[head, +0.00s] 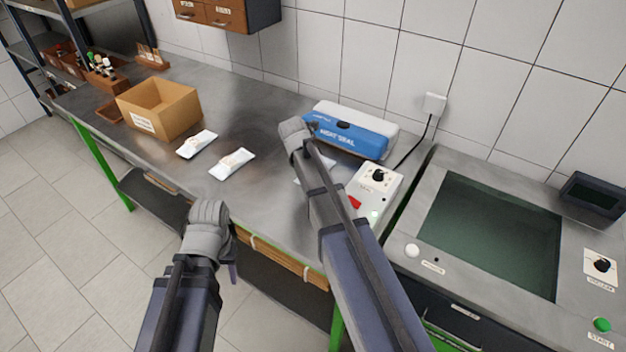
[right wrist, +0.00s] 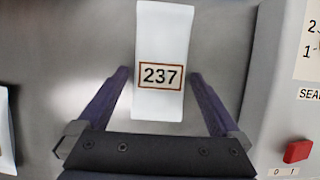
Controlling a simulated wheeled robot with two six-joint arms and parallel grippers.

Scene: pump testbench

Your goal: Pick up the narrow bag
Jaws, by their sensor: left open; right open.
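A narrow white bag (right wrist: 160,35) with a brown-framed label "237" lies on the steel bench in the right wrist view. My right gripper (right wrist: 160,75) is open, its two purple fingers on either side of the bag's lower part with gaps; contact is not visible. In the head view my right arm mostly covers this bag, and a white piece (head: 328,165) shows beside the arm. My left gripper (head: 232,268) is at the front edge of the bench, mostly hidden by my left arm, and holds nothing visible.
Two other white bags (head: 197,145) (head: 232,163) lie left of my right arm. A cardboard box (head: 158,108) stands behind them. A blue and white sealer (head: 347,135) and its control box (head: 377,186) are close on the right. A glass-lidded machine (head: 490,235) stands further right.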

